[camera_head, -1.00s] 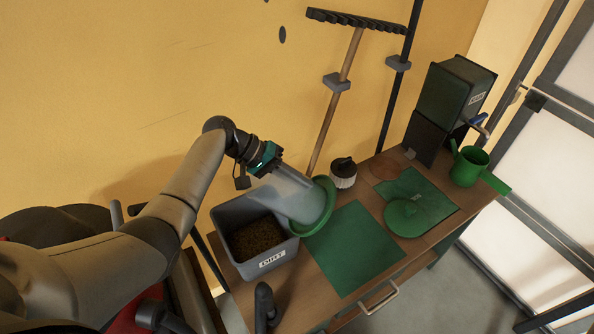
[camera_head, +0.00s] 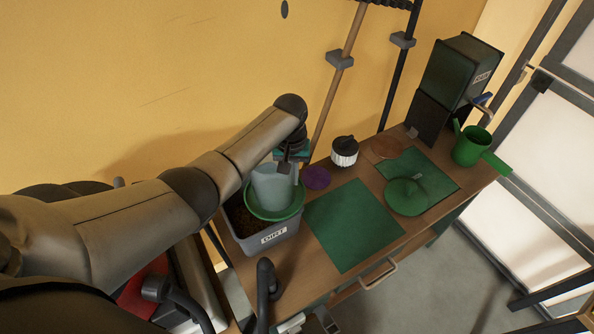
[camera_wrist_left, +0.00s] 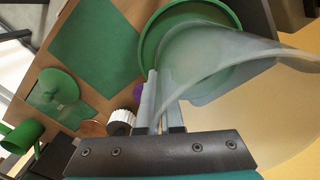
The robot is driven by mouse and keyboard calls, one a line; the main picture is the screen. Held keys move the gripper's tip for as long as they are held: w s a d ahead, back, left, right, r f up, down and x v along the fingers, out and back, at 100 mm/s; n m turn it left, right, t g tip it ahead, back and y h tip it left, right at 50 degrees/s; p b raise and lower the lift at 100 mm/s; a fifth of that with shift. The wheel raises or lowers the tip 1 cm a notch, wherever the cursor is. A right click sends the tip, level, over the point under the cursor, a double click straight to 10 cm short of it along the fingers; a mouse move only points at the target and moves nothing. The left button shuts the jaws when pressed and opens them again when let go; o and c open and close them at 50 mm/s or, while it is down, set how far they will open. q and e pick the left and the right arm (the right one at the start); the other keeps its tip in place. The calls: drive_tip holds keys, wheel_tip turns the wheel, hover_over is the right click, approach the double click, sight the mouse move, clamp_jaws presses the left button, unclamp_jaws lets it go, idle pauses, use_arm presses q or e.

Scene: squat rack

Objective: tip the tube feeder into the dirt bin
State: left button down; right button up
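The tube feeder is a cloudy, see-through tube (camera_head: 272,186) with a wide green dish (camera_head: 268,213) at its lower end in the head view. My left gripper (camera_head: 290,160) is at the tube's upper end, shut on its wall. In the left wrist view the fingers (camera_wrist_left: 163,102) close on the wall of the tube (camera_wrist_left: 215,62), with the green dish (camera_wrist_left: 152,42) beyond. The feeder is over the grey dirt bin (camera_head: 279,238), labelled DIRT, and hides much of its opening. I cannot tell its exact tilt or whether it touches the bin. My right gripper is out of view.
The bin stands at the table's left end. Beside it are a purple disc (camera_head: 316,177), a black-and-white jar (camera_head: 344,151) and a green mat (camera_head: 352,226). Farther right are a green lid (camera_head: 407,197) and a watering can (camera_head: 473,147). Tool handles lean behind.

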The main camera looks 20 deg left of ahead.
use_arm(q)
drive_tip(key=shift+r, duration=0.1)
drive_tip(key=shift+r+p, duration=0.5)
drive_tip(key=shift+r, duration=0.95)
